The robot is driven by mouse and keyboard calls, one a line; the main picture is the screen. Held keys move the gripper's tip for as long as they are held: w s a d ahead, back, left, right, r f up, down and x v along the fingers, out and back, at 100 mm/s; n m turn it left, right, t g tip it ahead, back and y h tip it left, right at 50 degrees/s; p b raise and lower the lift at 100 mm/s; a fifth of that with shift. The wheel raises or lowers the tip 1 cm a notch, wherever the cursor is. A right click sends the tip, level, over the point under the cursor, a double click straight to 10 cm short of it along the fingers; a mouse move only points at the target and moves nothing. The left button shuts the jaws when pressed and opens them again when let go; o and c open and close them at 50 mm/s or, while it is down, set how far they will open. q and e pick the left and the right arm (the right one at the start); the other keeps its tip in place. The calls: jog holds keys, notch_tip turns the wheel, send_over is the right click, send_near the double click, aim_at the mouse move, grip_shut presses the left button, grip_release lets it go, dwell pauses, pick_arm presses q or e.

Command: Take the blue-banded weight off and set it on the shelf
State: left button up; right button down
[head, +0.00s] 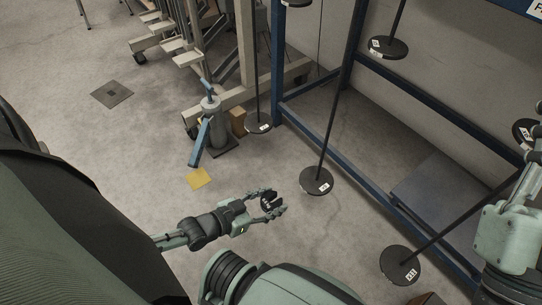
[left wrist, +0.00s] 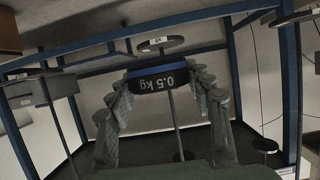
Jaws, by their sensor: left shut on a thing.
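My left gripper (head: 272,203) is in the lower middle of the head view, shut on a small dark weight (head: 267,201). In the left wrist view my left gripper (left wrist: 160,95) has its fingers on both sides of this weight (left wrist: 158,80). There it has a blue band along its upper edge and the upside-down text "0.5 kg". The weight is held clear of the nearest hanging rod with a round black plate (head: 316,181), which is right of the gripper in the head view. I cannot tell for sure which surface is the shelf.
A blue frame (head: 330,127) stands at the right with several hanging rods and plates, one plate (head: 400,265) at lower right. A flat blue-grey panel (head: 440,195) lies low inside it. Open floor lies left.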

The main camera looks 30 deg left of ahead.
pick_arm(q)
jog(key=shift+r, duration=0.15)
dwell(0.3)
jog(key=shift+s+a, duration=0.15)
jog(key=shift+s, duration=0.15)
jog(key=shift+s+a+p, duration=0.3)
jog(key=shift+s+p, duration=0.1)
jog(key=shift+s, duration=0.45)
jog(key=shift+s+a+p, duration=0.35)
jog(key=shift+s+p, duration=0.05)
jog(key=shift+s, duration=0.5)
jog(key=shift+s+a+p, duration=0.3)
jog(key=shift+s+p, duration=0.1)
jog(key=shift+s, duration=0.55)
jog(key=shift+s, duration=0.1)
